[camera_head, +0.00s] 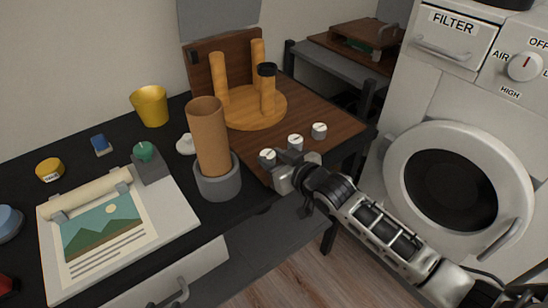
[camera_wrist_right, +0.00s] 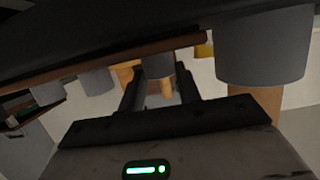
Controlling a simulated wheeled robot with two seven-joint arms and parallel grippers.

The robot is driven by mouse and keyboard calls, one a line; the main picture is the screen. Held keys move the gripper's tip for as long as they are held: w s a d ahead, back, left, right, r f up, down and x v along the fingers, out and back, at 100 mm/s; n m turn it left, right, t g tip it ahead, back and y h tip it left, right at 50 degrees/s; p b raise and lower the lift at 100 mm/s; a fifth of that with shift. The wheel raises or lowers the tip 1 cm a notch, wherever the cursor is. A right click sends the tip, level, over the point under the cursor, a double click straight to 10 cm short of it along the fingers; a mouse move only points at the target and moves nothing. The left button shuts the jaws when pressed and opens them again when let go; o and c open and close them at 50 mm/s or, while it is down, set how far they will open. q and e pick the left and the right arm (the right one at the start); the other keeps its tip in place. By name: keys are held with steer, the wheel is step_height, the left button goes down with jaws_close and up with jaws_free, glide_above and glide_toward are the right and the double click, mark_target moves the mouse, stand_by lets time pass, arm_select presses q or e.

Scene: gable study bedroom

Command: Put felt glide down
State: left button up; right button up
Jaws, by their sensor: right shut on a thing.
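Three small grey felt glides with pale tops show in the head view near the front edge of the brown board. The nearest glide (camera_head: 268,156) is at my right gripper (camera_head: 283,165). In the wrist view my right gripper (camera_wrist_right: 160,85) is shut on this grey glide (camera_wrist_right: 158,65). I cannot tell whether it touches the board. The middle glide (camera_head: 295,140) and the far glide (camera_head: 319,130) stand apart from it. An upturned round wooden stool (camera_head: 240,119) stands behind them, a dark cap (camera_head: 267,69) on one leg. My left gripper is not in view.
A cork tube (camera_head: 208,135) in a grey holder (camera_head: 217,182) stands close left of my right gripper. A white washer-like machine (camera_head: 414,115) stands at the right.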

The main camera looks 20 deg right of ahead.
steer(key=o, duration=0.9)
steer(key=shift+o, duration=0.2)
steer(key=p+v, duration=0.1)
steer(key=v, duration=1.1)
steer(key=s+a+f+m+g+h, duration=0.1)
steer(key=s+a+f+g, duration=0.2)
steer(key=s+f, duration=0.9)
steer(key=shift+s+a+h, duration=0.4)
steer(key=shift+s+a, duration=0.3)
steer(key=shift+a, duration=0.35)
steer(key=shift+f, duration=0.1)
